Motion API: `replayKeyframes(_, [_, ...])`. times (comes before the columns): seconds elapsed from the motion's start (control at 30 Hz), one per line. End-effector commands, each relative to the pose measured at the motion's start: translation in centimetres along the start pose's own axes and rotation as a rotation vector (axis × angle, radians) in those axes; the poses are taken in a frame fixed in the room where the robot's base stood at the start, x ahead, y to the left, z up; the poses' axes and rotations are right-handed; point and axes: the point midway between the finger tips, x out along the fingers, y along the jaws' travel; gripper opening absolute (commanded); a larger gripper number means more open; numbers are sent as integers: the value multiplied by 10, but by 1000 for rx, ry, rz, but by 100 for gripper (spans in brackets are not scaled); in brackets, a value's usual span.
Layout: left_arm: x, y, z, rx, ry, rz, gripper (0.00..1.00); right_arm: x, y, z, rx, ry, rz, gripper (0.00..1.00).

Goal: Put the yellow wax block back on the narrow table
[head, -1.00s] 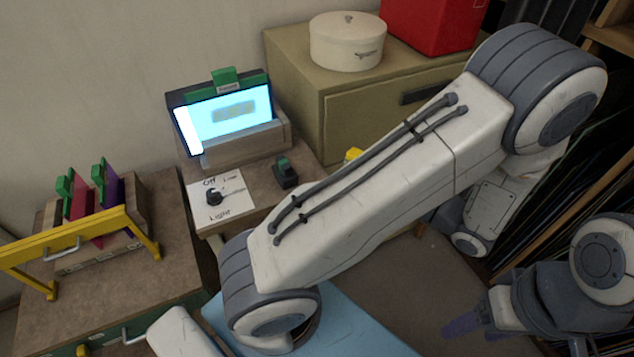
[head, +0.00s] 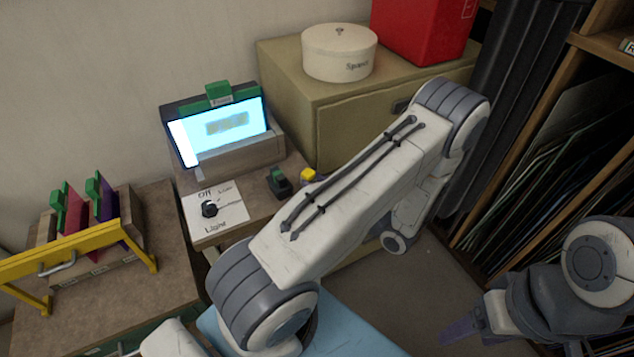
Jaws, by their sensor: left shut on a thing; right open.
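The yellow wax block (head: 308,175) shows as a small yellow piece beside the upper edge of my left forearm, at the right end of the narrow table (head: 236,232). My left gripper is almost wholly hidden behind that forearm. It is shut on the block, which it carries. I cannot tell whether the block touches the tabletop. My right gripper (head: 458,331) is open and empty at the lower right, over the floor and away from the tables.
The narrow table bears a lit screen (head: 226,127), a card with a light knob (head: 209,208) and a green-and-black object (head: 279,183) close to the block. A cabinet (head: 355,135) stands behind. A yellow rack (head: 75,250) is at left. A shelf of panels (head: 560,150) is at right.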

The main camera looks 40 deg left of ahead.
Motion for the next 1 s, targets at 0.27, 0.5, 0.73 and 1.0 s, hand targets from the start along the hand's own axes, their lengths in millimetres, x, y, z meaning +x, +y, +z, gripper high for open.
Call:
replayKeyframes(0.27, [0,0,-2,-1,0,0,0,0,0,0,0,0,0,64])
replayKeyframes(0.5, [0,0,-3,-1,0,0,64,1,0,0,0,0,0,64])
replayKeyframes(0.73, [0,0,-1,-1,0,0,64,0,0,0,0,0,0,64])
replayKeyframes(1.0, [-38,-2,-3,-5,0,-7,64,10,1,0,0,0,0,64])
